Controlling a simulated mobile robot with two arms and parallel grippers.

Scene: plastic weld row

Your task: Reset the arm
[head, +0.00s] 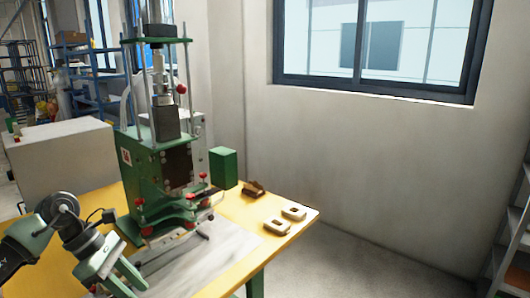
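My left arm comes in from the lower left. Its wrist and gripper (118,279) are low in the picture, over the near left part of the yellow table (222,283), in front of the green welding machine (148,166). I see nothing clearly held. My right arm and gripper are not in view.
Two pale parts with openings (276,226) (293,212) and a brown part (254,188) lie on the table's right side. A green box (223,167) juts from the machine. A grey cabinet (62,160) stands behind left. Shelving (514,250) is at far right.

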